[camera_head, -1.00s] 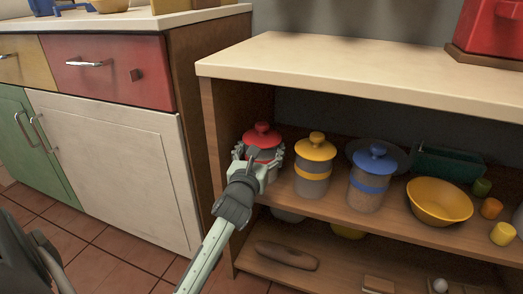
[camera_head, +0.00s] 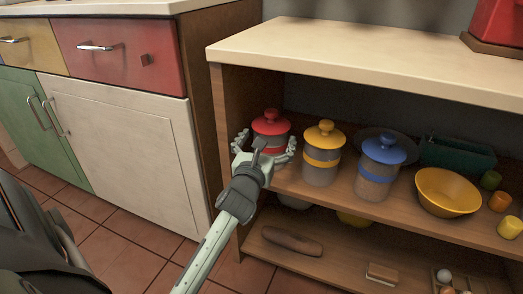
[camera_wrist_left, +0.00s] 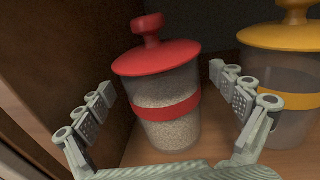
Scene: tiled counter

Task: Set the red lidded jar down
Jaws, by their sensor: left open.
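The red lidded jar (camera_head: 270,124) stands on the upper shelf inside the open cabinet, at its left end. In the left wrist view the jar (camera_wrist_left: 165,88) is clear, with a red lid, a red band and pale grainy contents. My left gripper (camera_head: 265,146) is open in front of the jar. In the wrist view its fingers (camera_wrist_left: 168,108) are spread to either side of the jar, with gaps on both sides. The jar's lower part is partly hidden by the gripper in the head view. My right gripper is not in view.
A yellow-lidded jar (camera_head: 322,152) stands close to the right of the red one, then a blue-lidded jar (camera_head: 378,168). A yellow bowl (camera_head: 447,192) and small cups are further right. The cabinet's side wall (camera_head: 240,105) is close on the left.

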